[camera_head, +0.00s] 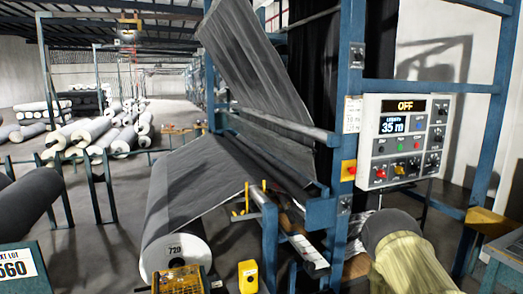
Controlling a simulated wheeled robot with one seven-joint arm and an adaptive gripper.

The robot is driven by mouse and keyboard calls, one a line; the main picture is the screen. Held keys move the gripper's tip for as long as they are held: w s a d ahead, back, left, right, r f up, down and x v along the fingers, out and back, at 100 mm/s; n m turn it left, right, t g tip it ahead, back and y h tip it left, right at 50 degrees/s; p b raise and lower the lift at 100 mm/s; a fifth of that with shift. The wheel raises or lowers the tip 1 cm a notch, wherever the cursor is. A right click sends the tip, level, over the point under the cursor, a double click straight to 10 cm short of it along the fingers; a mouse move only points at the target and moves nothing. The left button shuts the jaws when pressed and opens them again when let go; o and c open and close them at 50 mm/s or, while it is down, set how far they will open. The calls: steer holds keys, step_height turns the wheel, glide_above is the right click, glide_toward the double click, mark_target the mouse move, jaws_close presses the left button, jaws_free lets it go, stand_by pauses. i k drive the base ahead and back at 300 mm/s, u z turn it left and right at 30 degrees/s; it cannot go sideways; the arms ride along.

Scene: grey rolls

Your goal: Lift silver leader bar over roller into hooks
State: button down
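A long silver bar (285,124) runs slantwise across the front of the blue frame, at the lower edge of a hanging grey sheet (240,55). I cannot tell whether it is the leader bar or a fixed roller. Yellow upright pieces (247,198), possibly the hooks, stand at the lower front of the frame. Another bar with a pale end (312,262) lies low beside a blue beam. My gripper is not clearly seen in this view.
A control panel (402,140) reading OFF and 35 m is at the right. A yellow box (248,276) stands on the floor by the roll. A pale yellow bundle (405,262) is at lower right. Stacked rolls (90,135) lie behind blue rails; floor between is open.

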mark_target(291, 219)
steer(key=k, duration=0.55)
steer(key=u, duration=0.55)
steer(key=i, duration=1.3)
steer(key=z, duration=2.7)
steer(key=i, duration=1.45)
steer(key=u, duration=0.05)
